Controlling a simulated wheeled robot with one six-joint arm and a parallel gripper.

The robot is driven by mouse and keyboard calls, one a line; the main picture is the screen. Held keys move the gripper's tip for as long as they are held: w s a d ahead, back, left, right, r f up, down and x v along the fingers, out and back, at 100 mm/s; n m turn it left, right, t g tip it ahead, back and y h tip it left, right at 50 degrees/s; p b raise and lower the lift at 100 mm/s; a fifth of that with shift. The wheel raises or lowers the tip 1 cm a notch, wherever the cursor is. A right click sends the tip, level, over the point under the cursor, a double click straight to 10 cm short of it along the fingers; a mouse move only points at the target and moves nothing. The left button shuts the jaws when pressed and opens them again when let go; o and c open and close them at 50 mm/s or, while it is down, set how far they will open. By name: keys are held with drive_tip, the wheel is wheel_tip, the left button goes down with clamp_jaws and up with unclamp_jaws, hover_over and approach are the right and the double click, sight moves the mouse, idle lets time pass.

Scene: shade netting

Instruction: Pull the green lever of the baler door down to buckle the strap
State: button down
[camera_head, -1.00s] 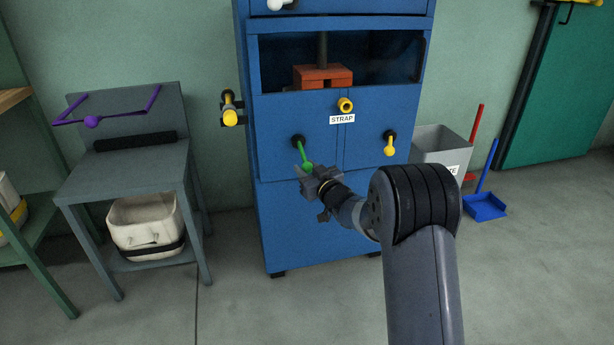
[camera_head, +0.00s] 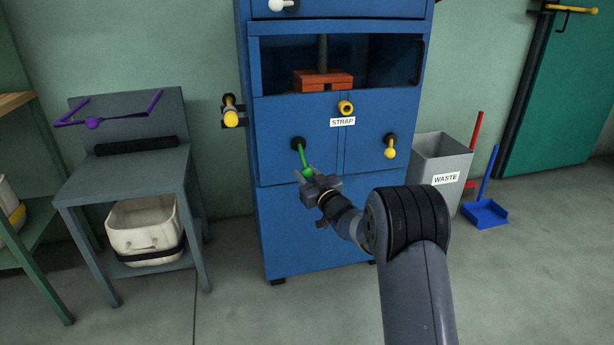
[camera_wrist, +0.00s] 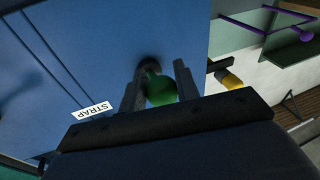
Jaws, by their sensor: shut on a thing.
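The green lever (camera_head: 302,155) hangs from a dark pivot on the left part of the blue baler door (camera_head: 275,115). It slants down and slightly right. My gripper (camera_head: 307,175) is at its lower end, in front of the door. In the wrist view the lever's green knob (camera_wrist: 161,91) sits between the two dark fingers, which are shut on it. A white STRAP label (camera_head: 342,122) is on the door, right of the lever and below a yellow knob (camera_head: 345,107). The strap itself cannot be made out.
A yellow lever (camera_head: 390,148) hangs on the right of the door, and a yellow handle (camera_head: 230,112) sticks out at the baler's left side. A grey workbench (camera_head: 120,175) stands left. A WASTE bin (camera_head: 440,155) and blue dustpan (camera_head: 485,212) stand right.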

drive_tip(key=shift+r, duration=0.2)
drive_tip(key=c, duration=1.1)
unclamp_jaws()
drive_tip(key=shift+w+f, duration=0.1)
drive_tip(key=shift+o, duration=0.2)
drive_tip(key=p+v, duration=0.2)
drive_tip(key=v, duration=0.8)
drive_tip(key=shift+s+d+p, duration=0.15)
drive_tip(key=shift+s+p, duration=0.2)
drive_tip(key=shift+p, duration=0.05)
drive_tip(key=shift+w+f, duration=0.1)
drive_tip(key=b+x, duration=0.2)
drive_tip(key=x, duration=0.8)
drive_tip(key=shift+w+a+b, duration=0.2)
drive_tip(key=shift+b, duration=0.2)
drive_tip(key=shift+s+d, duration=0.1)
